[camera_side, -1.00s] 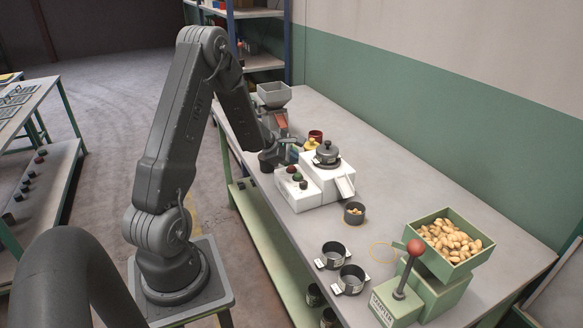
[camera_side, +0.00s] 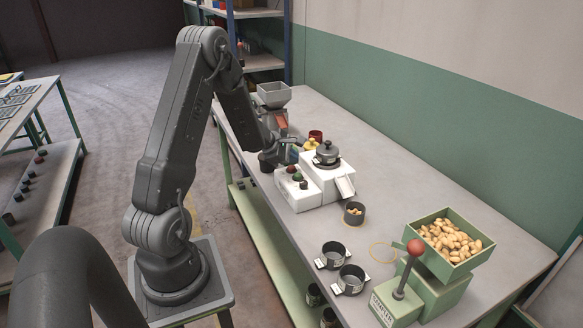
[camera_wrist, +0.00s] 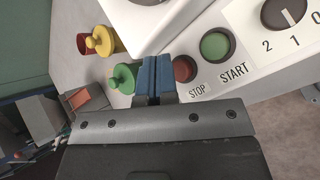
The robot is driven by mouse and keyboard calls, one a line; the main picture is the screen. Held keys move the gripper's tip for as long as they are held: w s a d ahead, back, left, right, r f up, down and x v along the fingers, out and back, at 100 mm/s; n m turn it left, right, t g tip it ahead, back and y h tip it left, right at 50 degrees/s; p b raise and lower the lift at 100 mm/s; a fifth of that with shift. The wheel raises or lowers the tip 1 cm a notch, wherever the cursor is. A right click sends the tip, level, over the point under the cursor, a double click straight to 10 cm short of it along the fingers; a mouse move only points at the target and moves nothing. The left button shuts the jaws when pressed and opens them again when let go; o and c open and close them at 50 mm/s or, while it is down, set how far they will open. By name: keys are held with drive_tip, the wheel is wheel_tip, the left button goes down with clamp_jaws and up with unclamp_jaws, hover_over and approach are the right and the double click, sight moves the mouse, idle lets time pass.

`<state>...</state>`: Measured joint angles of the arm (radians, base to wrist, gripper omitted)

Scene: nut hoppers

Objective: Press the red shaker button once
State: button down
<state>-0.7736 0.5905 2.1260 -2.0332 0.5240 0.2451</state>
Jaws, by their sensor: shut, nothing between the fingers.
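The red button (camera_wrist: 183,69), marked STOP, sits on the front panel of a white machine (camera_side: 296,196). Beside it is a green button (camera_wrist: 215,46) marked START. My gripper (camera_wrist: 155,72) is shut and empty, its blue fingertips just left of the red button in the wrist view. They partly cover that button's left edge, and I cannot tell their height above it. In the side view my gripper (camera_side: 287,145) is behind the panel's buttons, and its tips are hard to make out.
A black dial (camera_wrist: 284,13) is right of the START button. A yellow knobbed piece (camera_wrist: 103,41) and a green one (camera_wrist: 122,77) stand left of my fingertips. A lidded pot (camera_side: 327,154) sits on the machine. A bin of nuts (camera_side: 474,258) and a red-knobbed lever (camera_side: 415,247) stand farther right.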

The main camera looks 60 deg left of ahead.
sight(292, 168)
drive_tip(key=shift+f, duration=0.1)
drive_tip(key=shift+f, duration=0.3)
drive_tip(key=shift+f, duration=0.5)
idle(0.7)
idle(0.3)
drive_tip(key=shift+r, duration=0.9)
drive_tip(key=shift+r, duration=2.5)
